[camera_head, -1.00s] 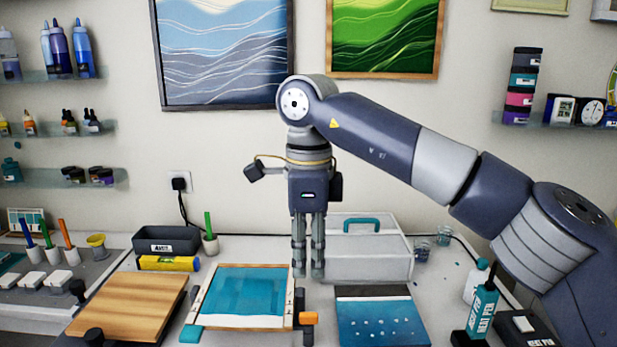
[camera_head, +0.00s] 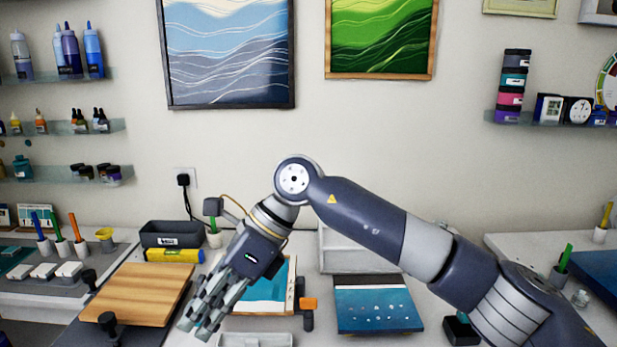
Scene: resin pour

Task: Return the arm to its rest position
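My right gripper (camera_head: 198,328) comes in from the right on my blue and grey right arm (camera_head: 375,222). It hangs tilted down to the left. Its fingertips are in front of the framed teal panel (camera_head: 270,283) and near the right edge of the wooden board (camera_head: 150,290). I see nothing held between its fingers. The viewing angle does not show whether they are open or shut. My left gripper is not in view.
A teal and dark panel (camera_head: 375,305) lies right of the framed panel. A white box (camera_head: 345,255) stands behind, partly hidden by my arm. A grey bin (camera_head: 170,236) and a yellow level (camera_head: 172,256) are at the back left. A pale tray (camera_head: 255,340) is at the bottom edge.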

